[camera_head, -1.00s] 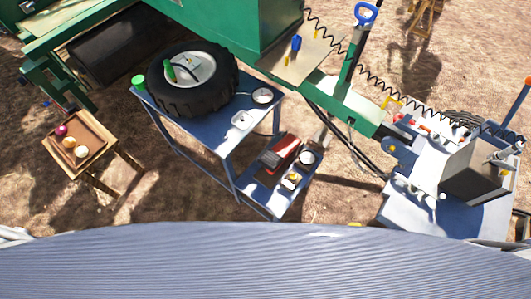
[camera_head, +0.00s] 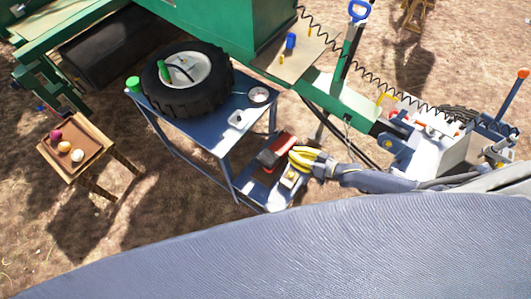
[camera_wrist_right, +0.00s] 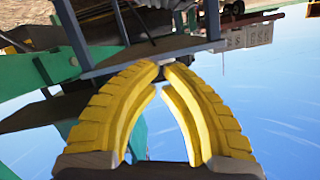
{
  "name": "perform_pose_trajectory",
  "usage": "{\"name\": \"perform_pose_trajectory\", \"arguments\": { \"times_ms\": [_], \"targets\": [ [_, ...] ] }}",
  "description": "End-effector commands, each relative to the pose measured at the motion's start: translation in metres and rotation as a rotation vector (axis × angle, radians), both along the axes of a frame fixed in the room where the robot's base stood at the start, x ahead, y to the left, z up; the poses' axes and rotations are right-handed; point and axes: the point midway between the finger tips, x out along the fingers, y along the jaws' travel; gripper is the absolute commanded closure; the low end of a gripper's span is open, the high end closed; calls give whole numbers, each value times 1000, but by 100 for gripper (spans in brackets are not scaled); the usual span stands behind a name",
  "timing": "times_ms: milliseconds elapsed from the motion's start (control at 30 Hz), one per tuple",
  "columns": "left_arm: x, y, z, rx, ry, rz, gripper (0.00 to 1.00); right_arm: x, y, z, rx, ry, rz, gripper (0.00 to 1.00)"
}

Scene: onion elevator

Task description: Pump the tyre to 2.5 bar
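The black tyre (camera_head: 187,85) with a pale hub lies flat on the blue table (camera_head: 200,128). A green-handled item with a dark curved line (camera_head: 165,70) is on the hub. A round gauge-like dial (camera_head: 259,95) and a small white item (camera_head: 236,119) are on the table's right side. My right gripper (camera_head: 292,157) has yellow fingers and is over the table's lower shelf, near a red and black box (camera_head: 277,150). In the right wrist view its fingertips (camera_wrist_right: 160,66) come together with nothing visible between them. My left gripper is not in view.
A small wooden table (camera_head: 75,170) with onions stands at left. A green machine (camera_head: 220,30) is behind the tyre, with a coiled black hose (camera_head: 375,75) running right. A blue handle (camera_head: 359,11) stands up there. Bare ground lies between the tables.

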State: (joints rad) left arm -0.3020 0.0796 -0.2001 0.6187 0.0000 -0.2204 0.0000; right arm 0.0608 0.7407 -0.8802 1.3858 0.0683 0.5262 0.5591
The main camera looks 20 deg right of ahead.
Motion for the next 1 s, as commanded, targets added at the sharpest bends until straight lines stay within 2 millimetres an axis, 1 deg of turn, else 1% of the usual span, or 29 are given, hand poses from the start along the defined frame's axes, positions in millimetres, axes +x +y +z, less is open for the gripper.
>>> {"name": "perform_pose_trajectory", "arguments": {
  "times_ms": [200, 467, 567, 667, 767, 1000],
  "targets": [
    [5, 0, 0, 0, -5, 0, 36, 0, 0, 1, 21, 14, -5, 100],
    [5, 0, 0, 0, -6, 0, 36, 1, 0, 0, 19, 13, -6, 100],
    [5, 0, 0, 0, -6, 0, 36, 4, 4, 0, 19, 11, -6, 100],
    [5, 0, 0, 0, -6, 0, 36, 11, 10, -2, 19, 11, -6, 100],
    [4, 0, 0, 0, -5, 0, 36, 22, 21, -5, 20, 10, -5, 100],
    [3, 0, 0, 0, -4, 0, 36, 52, 50, -16, 18, 11, -7, 100]
  ]
}}
